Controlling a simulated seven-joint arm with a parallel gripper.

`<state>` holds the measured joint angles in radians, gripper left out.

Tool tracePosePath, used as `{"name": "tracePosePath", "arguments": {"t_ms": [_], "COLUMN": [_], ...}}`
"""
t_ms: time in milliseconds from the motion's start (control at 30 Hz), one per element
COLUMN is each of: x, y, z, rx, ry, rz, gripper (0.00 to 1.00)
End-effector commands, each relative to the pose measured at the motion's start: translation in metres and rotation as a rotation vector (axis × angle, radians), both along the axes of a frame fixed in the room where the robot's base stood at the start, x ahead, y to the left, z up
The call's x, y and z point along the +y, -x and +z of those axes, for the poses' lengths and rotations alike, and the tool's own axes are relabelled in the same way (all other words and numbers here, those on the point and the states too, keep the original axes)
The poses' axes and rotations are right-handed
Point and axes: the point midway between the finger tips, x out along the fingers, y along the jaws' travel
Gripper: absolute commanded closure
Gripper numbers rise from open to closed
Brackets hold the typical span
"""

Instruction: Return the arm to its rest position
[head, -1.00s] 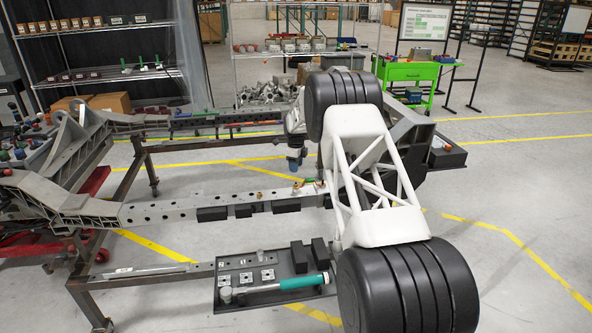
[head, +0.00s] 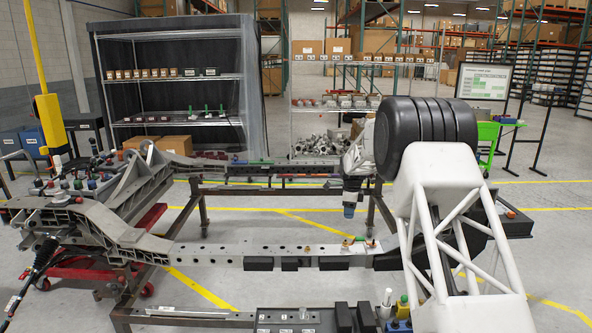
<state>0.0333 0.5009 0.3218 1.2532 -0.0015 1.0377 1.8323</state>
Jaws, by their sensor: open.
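My arm rises at the right of the head view, with its white lattice link and large black ribbed joint in front.
A dark tray (head: 262,323) with small parts is at the bottom edge. Shelves (head: 170,78) stand behind. A green cart (head: 487,135) is at the back right. Open floor with yellow lines lies around the frame.

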Motion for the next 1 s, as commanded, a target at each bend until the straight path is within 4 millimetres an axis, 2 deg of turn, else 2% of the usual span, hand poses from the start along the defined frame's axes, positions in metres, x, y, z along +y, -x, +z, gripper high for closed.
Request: {"name": "tracePosePath", "arguments": {"t_ms": [33,100,500,1000], "x": [0.001,0.002,0.008,0.015], "y": [0.010,0.024,0.112,0.235], "z": [0.014,0.028,0.105,0.176], "rx": [-0.005,-0.010,-0.036,-0.069], "ry": [0.001,0.003,0.018,0.047], "rz": [0.029,0.074,0.333,0.656], "gripper": [0.52,0.52,0.52,0.52]}}
